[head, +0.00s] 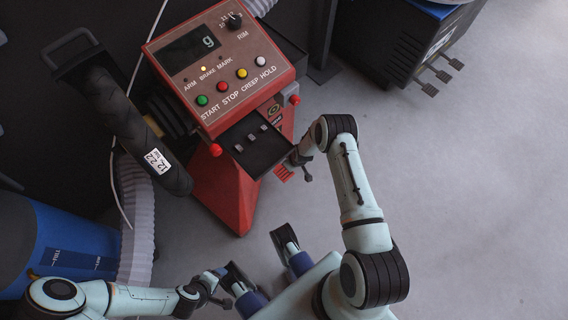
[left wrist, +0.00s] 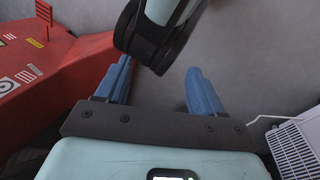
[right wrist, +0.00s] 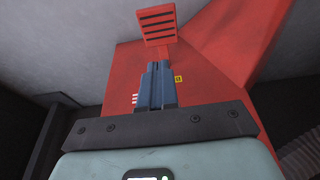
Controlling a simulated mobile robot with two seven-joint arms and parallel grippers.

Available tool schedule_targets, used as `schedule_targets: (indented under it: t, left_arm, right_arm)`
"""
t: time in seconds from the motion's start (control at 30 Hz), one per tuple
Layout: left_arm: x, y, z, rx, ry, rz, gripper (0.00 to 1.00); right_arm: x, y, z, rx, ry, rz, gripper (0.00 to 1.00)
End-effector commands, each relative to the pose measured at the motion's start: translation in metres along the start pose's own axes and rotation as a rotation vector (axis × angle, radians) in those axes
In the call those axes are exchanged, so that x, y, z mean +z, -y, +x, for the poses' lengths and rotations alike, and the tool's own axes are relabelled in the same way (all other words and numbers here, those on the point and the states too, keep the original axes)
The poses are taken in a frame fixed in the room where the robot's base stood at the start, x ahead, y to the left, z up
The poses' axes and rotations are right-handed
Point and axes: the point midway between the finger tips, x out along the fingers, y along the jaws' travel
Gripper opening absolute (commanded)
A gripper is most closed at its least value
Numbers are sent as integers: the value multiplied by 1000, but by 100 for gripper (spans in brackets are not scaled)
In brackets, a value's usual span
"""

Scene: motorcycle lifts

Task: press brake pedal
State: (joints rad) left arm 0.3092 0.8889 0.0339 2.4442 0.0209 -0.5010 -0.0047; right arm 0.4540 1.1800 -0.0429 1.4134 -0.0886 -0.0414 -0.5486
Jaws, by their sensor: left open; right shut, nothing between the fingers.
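The red slotted pedal (head: 284,173) is low at the right side of the red console stand (head: 226,190). It shows larger at the top of the right wrist view (right wrist: 157,24), and small in the left wrist view (left wrist: 43,14). My right gripper (head: 289,162) is shut and empty close by the pedal. In the right wrist view its blue fingertips (right wrist: 157,68) point toward the pedal, just below it in the picture; whether they touch cannot be told. My left gripper (head: 222,285) is open and empty, low and away from the stand; its spread fingers (left wrist: 160,75) show in the left wrist view.
The control panel (head: 220,65) has coloured buttons, a display and a lit amber lamp by BRAKE. A black tray (head: 257,143) juts out below. A blue barrel (head: 75,245) and grey hose (head: 137,215) stand left. Grey floor (head: 470,200) is clear right.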

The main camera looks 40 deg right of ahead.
Motion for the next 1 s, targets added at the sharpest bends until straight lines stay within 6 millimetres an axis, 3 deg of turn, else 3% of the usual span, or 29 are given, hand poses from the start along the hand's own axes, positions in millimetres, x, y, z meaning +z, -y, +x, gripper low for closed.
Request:
schedule_targets:
  t: [0.13, 0.27, 0.67, 0.8, 1.0]
  left_arm:
    - [-2, 1, 2, -1, -5, -1, 68]
    - [-11, 4, 10, -2, -29, -3, 68]
    - [-73, 20, 46, -14, -199, -16, 68]
    - [-70, 29, 57, -28, -183, -27, 68]
    - [-57, 38, 64, -45, -140, -38, 68]
  right_arm:
    - [1, 1, 5, -1, 1, 1, 0]
    - [2, 1, 22, -1, 2, 2, 0]
    - [2, 1, 108, -1, 1, 2, 0]
    - [9, 1, 127, -2, 2, 1, 0]
    - [11, 1, 137, -1, 0, 1, 0]
